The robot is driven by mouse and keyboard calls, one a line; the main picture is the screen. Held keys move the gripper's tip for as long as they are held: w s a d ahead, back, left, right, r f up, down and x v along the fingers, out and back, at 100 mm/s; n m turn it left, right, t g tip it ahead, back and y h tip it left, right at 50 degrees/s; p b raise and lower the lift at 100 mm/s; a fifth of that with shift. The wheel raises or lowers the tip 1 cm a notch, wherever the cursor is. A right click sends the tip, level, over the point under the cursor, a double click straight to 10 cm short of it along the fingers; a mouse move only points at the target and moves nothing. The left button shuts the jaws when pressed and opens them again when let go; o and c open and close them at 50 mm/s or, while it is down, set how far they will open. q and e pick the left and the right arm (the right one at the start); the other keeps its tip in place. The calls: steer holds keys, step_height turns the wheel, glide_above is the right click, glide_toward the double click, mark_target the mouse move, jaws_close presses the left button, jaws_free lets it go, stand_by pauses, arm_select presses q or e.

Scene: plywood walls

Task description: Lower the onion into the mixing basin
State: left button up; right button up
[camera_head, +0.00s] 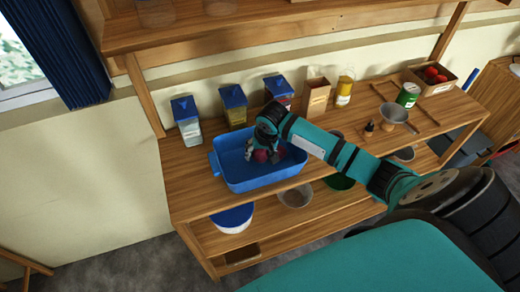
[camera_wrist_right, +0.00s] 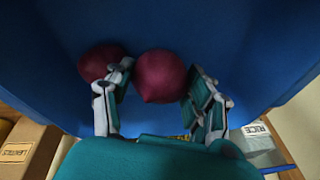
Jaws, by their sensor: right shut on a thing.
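The blue mixing basin (camera_head: 250,182) stands on the wooden counter, and its blue inside fills most of the right wrist view (camera_wrist_right: 200,25). My right gripper (camera_head: 264,150) reaches down into the basin. In the right wrist view my right gripper (camera_wrist_right: 160,92) is shut on a dark red onion (camera_wrist_right: 160,76), one finger on each side. A second dark red onion (camera_wrist_right: 98,62) lies in the basin just left of the held one, partly behind the left finger. Whether the held onion touches the basin floor I cannot tell. My left gripper is not in view.
Blue-lidded containers (camera_head: 233,104) stand behind the basin. A shelf (camera_head: 230,30) hangs above. Bowls sit on the shelf below.

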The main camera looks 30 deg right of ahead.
steer(key=shift+f+b, duration=0.4)
steer(key=shift+f, duration=0.75)
stand_by(0.4)
stand_by(0.4)
steer(key=o, duration=1.3)
steer(key=v, duration=1.2)
steer(key=shift+s, duration=0.1)
